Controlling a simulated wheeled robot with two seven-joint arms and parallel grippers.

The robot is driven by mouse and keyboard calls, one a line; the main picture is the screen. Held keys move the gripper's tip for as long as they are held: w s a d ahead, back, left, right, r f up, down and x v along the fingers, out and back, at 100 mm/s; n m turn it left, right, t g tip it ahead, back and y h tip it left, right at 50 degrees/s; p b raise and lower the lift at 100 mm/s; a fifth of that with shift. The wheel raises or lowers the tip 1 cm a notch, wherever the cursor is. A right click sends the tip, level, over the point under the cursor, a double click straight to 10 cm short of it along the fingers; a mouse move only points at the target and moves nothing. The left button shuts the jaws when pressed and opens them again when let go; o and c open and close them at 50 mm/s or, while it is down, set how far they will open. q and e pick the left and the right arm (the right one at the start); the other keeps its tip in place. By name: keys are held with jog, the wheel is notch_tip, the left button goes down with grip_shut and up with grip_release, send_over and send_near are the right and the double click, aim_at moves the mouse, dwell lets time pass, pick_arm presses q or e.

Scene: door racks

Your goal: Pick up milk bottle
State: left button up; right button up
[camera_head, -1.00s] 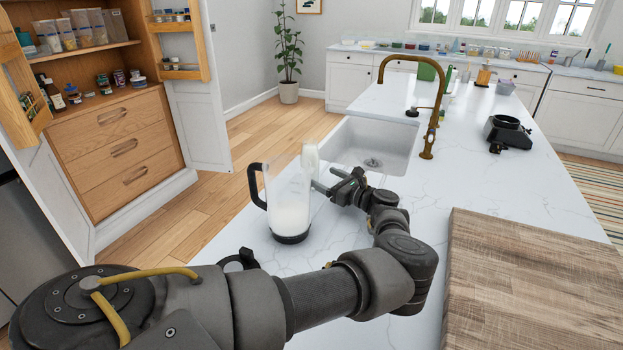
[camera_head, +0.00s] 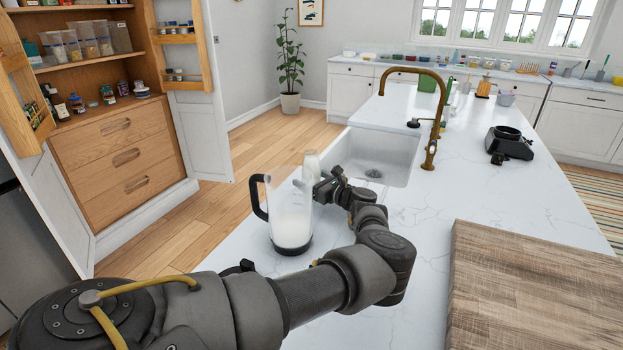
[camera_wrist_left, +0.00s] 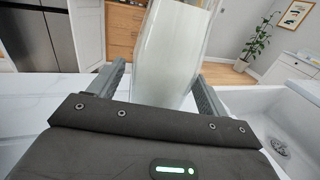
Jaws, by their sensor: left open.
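My right gripper is not in view.
The sink (camera_head: 400,160) and brass faucet (camera_head: 436,125) lie behind and right. A wooden board (camera_head: 530,290) lies at right. The counter between is clear.

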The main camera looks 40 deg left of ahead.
aim_at(317, 155)
pick_arm(q)
jog(key=shift+d, duration=0.1)
jog(key=shift+c, duration=1.7)
jog(key=c, duration=0.9)
jog(key=shift+c, duration=0.9)
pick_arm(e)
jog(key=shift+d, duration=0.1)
pick_arm(q)
jog(key=shift+r, duration=0.2)
